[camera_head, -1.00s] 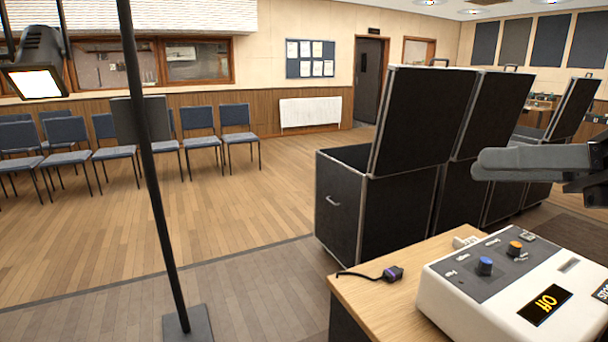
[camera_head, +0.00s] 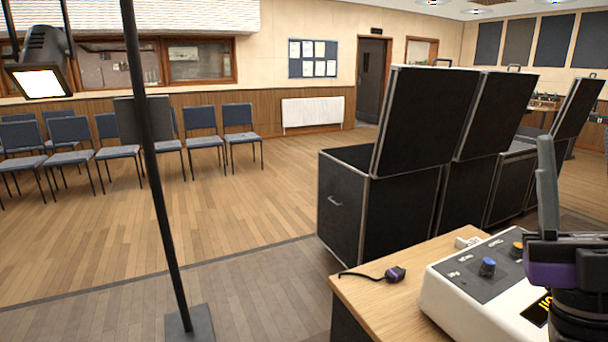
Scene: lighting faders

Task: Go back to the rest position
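My gripper (camera_head: 546,165) is at the right edge, in front of the white control box. A grey finger points straight up above a dark body with a purple band. I see only one finger outline, so I cannot tell whether it is open or shut. The control box (camera_head: 452,300) stands on a wooden desk (camera_head: 385,312). Its grey panel carries a blue knob (camera_head: 487,267) and an orange knob (camera_head: 517,249). My gripper and wrist hide the box's right part and most of its dark display (camera_head: 538,308).
A small purple-black plug with a cable (camera_head: 395,274) lies at the desk's left. Tall black flight cases (camera_head: 390,205) stand behind the desk. A black stand pole (camera_head: 155,190) with a lamp (camera_head: 40,65) is at left. Blue chairs (camera_head: 204,125) line the wall. Wooden floor (camera_head: 240,215) is open between.

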